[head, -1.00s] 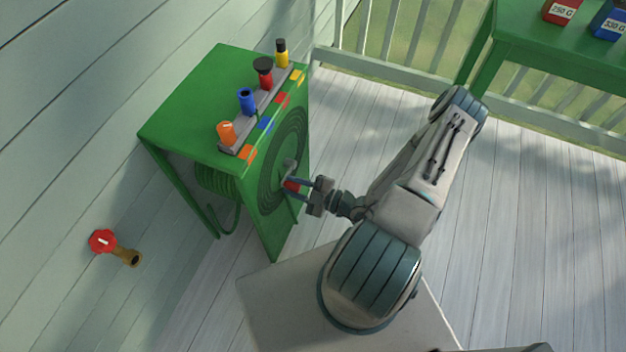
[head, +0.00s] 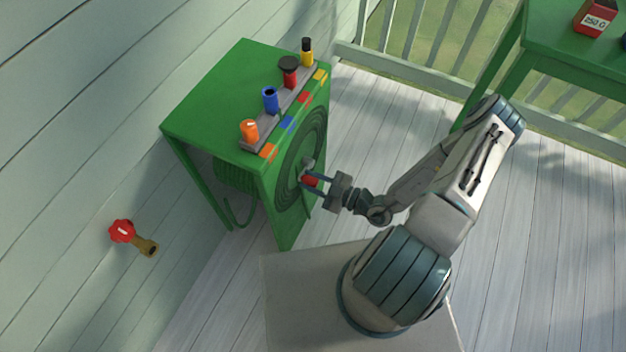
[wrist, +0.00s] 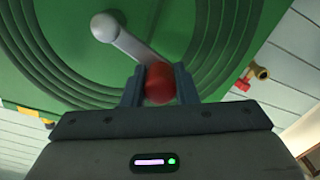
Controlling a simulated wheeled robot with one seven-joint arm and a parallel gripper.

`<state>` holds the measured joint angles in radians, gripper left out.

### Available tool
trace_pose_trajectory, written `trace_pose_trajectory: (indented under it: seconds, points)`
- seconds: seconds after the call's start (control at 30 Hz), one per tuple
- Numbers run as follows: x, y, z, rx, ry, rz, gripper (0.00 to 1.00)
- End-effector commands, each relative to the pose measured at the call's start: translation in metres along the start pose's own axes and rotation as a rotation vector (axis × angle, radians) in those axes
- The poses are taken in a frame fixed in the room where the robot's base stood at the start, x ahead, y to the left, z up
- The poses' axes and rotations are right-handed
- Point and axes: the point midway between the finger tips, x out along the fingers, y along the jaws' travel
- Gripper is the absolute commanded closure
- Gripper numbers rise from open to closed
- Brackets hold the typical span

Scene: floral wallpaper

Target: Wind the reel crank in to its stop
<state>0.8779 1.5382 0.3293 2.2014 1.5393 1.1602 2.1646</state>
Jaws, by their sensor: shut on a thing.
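The reel is a green cabinet (head: 215,85) against the wall, with dark rings on its side face and a coiled green hose (head: 236,178) under its top. The crank has a grey arm (wrist: 126,40) running from a round hub to a red knob (wrist: 160,84). My gripper (head: 311,180) is shut on the red knob, one finger on each side of it, in front of the ringed face. In the wrist view the crank arm slants from the hub at upper left down to the knob.
Orange (head: 249,131), blue (head: 270,100), red-and-black (head: 289,73) and yellow (head: 307,53) nozzles stand on a grey rack on the cabinet. A red-handled tap (head: 122,231) juts from the wall. A green table (head: 560,45) with a red weight (head: 595,18) stands at upper right. The right-hand floor is open.

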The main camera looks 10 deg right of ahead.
Motion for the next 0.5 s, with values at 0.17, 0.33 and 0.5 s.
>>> trace_pose_trajectory:
  seconds: [0.17,0.33,0.5]
  points:
    - [0.0004,0.0016,-0.0001,-0.003,0.002,0.003,0.52]
    - [-0.0004,0.0015,0.0001,-0.003,0.0,0.004,0.52]
    - [-0.0065,0.0019,0.0006,-0.002,-0.002,0.005,0.52]
